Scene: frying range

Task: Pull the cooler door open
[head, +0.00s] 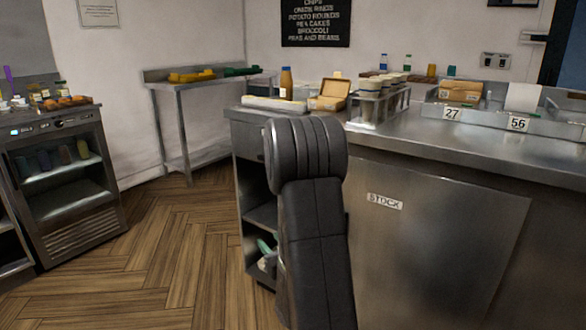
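The cooler (73,230) is a low dark metal cabinet at the left, with a small lit display and a knob along its top front. Cans or bottles (62,156) stand on a shelf inside and show through its front. The cooler door (112,180) appears to be the framed front, seemingly glass and shut, but I cannot be sure. No handle is clear on it. My black arm rises in the middle of the view, to the right of the cooler and well apart from it. My gripper is not in view.
A steel counter (440,140) with a STOCK panel (420,240) fills the right, close behind my arm. Trays and cups stand on it. A steel side table (215,82) stands against the back wall. Wooden floor (180,255) lies clear between cooler and counter.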

